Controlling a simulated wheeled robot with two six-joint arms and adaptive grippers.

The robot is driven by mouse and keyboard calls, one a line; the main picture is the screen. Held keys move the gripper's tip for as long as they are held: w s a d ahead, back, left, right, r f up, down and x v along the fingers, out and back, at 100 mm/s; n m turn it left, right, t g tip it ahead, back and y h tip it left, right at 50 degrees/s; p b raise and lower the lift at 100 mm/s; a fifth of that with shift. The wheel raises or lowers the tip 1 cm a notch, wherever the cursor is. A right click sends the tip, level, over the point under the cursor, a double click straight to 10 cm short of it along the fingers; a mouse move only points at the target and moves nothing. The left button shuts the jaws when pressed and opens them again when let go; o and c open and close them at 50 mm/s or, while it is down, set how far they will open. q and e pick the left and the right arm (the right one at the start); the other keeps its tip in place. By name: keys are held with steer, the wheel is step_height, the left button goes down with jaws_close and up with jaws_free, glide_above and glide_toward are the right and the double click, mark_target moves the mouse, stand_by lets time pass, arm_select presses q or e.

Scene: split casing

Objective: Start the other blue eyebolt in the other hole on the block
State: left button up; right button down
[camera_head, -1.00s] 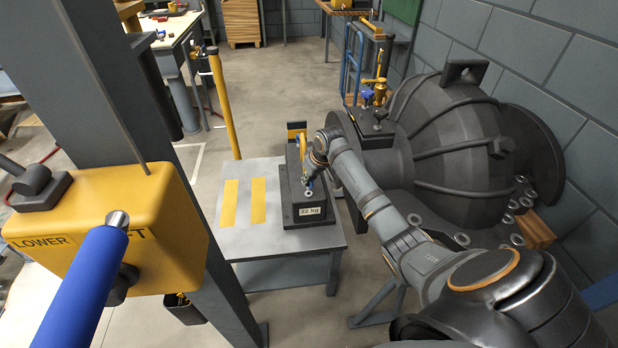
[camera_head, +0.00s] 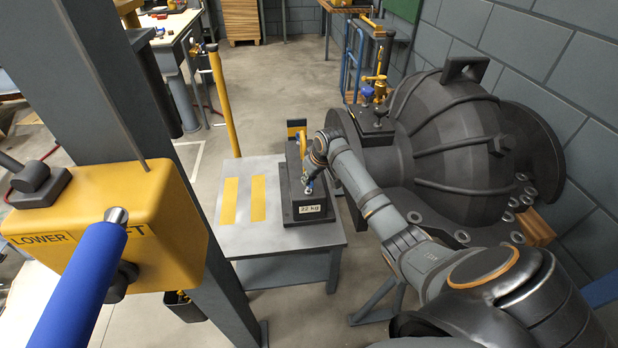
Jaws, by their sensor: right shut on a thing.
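The dark block (camera_head: 291,197) with a "22 kg" label stands on the grey table. My right gripper (camera_head: 309,183) is over the near end of the block's top, pointing down. It is shut on a small blue eyebolt (camera_head: 308,189), mostly hidden by the fingers. A pale round spot shows right below it on the block's top; I cannot tell whether the eyebolt touches the hole there. A yellow and dark piece (camera_head: 297,129) shows at the block's far end, partly behind my arm. The other eyebolt is not clearly visible. My left gripper is not in view.
The table (camera_head: 240,245) has two yellow stripes and is clear left of the block. The large dark ribbed casing (camera_head: 440,130) stands close on the right. A yellow control box (camera_head: 165,215) with a blue lever (camera_head: 85,280) fills the left foreground.

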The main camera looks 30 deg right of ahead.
steer(key=shift+f, duration=0.4)
